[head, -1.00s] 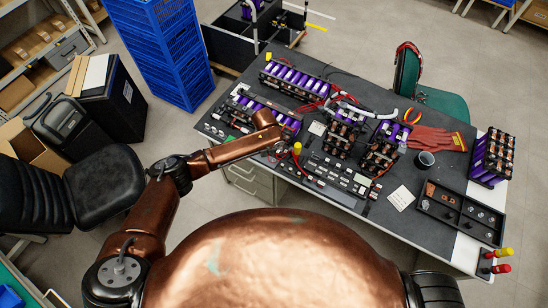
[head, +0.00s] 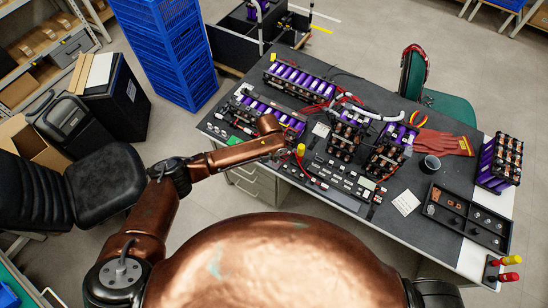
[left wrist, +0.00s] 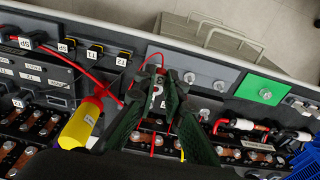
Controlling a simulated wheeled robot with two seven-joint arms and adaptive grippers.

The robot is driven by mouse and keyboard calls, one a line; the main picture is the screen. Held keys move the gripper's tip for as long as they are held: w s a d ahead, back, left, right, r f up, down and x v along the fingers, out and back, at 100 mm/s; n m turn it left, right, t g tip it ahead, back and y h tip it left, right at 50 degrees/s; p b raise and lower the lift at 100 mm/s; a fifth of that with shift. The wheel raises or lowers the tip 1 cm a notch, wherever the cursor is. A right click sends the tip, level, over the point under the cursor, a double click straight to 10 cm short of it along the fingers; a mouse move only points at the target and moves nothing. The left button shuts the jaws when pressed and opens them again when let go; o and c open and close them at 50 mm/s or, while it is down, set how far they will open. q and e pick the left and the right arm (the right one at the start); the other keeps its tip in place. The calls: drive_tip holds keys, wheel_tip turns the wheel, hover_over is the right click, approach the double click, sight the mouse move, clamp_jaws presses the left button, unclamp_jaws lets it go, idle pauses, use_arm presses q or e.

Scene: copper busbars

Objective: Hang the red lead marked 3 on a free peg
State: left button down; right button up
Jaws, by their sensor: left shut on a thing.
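My left gripper (left wrist: 157,80) has dark green fingers shut on a small red lead end (left wrist: 158,92) with a white label that seems to read 3. Its thin red wire loops up and to the left in the left wrist view. The gripper is over the near edge of the workbench, beside a grey plate (left wrist: 205,80) with several round metal studs to its right. I cannot tell whether the held lead touches anything. In the head view the left gripper (head: 279,147) is small, and its grip is unclear. My right gripper is out of view.
Red leads and sockets marked T1 and T2 (left wrist: 95,52) are close by. Purple battery modules (head: 300,83) stand behind. A black tray (head: 468,218) and red and yellow handles (head: 506,267) are at the right.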

sight(273, 166)
use_arm(q)
wheel_tip(273, 166, down, 4)
drive_tip(key=b, duration=0.3)
drive_tip(key=shift+r, duration=0.45)
drive_tip(key=shift+f, duration=0.9)
drive_tip(key=shift+f, duration=0.15)
drive_tip(key=shift+f, duration=0.25)
drive_tip(key=c, duration=1.9)
unclamp_jaws()
drive_tip(key=shift+c, duration=0.2)
